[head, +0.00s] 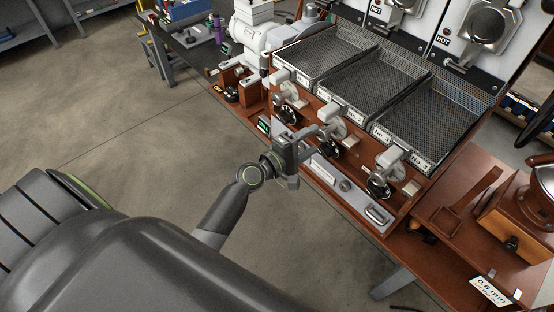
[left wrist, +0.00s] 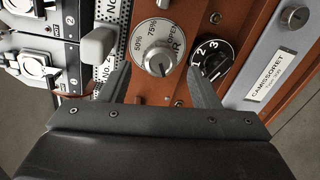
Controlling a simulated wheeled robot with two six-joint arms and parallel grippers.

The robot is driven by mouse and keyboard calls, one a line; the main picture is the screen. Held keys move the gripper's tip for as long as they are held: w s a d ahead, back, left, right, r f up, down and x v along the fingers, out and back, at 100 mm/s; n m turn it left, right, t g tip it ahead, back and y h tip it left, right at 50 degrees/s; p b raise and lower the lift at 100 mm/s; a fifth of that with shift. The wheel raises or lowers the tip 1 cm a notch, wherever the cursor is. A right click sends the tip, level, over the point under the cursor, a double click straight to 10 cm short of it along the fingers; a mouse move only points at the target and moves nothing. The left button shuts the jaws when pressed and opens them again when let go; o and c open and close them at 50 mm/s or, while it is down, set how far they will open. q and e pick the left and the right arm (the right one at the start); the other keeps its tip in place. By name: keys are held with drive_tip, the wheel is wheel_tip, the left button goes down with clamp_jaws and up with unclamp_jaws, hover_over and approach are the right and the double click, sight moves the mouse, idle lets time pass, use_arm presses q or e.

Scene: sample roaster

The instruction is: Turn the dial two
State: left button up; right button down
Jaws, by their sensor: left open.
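My left gripper (head: 308,143) is open at the front of the roaster, by the middle station. In the left wrist view its two fingers (left wrist: 159,74) point at the brown panel, spread apart with nothing between them. A silver dial (left wrist: 159,56) marked 50% and 75% lies just ahead, between the fingertip directions. A black dial (left wrist: 211,58) numbered 1, 2, 3 is beside the right finger, which hides part of its edge. I cannot tell whether the finger touches it. In the head view, the middle black dial (head: 331,149) is partly hidden by my gripper. My right gripper is not in view.
Other black dials are at the left station (head: 288,113) and right station (head: 378,187). Silver levers with pale grips stick out above the dials. Mesh trays (head: 372,83) lie behind. A wooden grinder (head: 510,225) stands at right. The floor in front is clear.

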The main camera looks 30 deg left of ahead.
use_arm(q)
drive_tip(key=b+v, duration=0.2)
drive_tip(key=v, duration=1)
drive_tip(key=shift+s, duration=0.2)
drive_tip(key=shift+a+r, duration=0.1)
drive_tip(key=s+a+f+m+g+y, duration=0.2)
drive_tip(key=s+a+f, duration=0.1)
drive_tip(key=f, duration=0.8)
drive_tip(key=s+a+f+m+g+y, duration=0.2)
drive_tip(key=s+f+g, duration=0.1)
drive_tip(key=f, duration=0.8)
drive_tip(key=s+a+f+m+g+y, duration=0.2)
drive_tip(key=s+a+f, duration=0.1)
drive_tip(key=f, duration=0.8)
drive_tip(key=s+f+m+g, duration=0.2)
drive_tip(key=s+f, duration=0.3)
drive_tip(key=s, duration=0.4)
drive_tip(key=s+d+f+m+g+y, duration=0.1)
drive_tip(key=s+f+m+g, duration=0.2)
drive_tip(key=s+f, duration=0.3)
drive_tip(key=s+f+m+g, duration=0.3)
drive_tip(key=s+f, duration=0.3)
drive_tip(key=s, duration=0.5)
drive_tip(key=shift+s+d+f+m+y, duration=0.25)
drive_tip(key=shift+s+m+y, duration=0.1)
drive_tip(key=shift+m, duration=0.15)
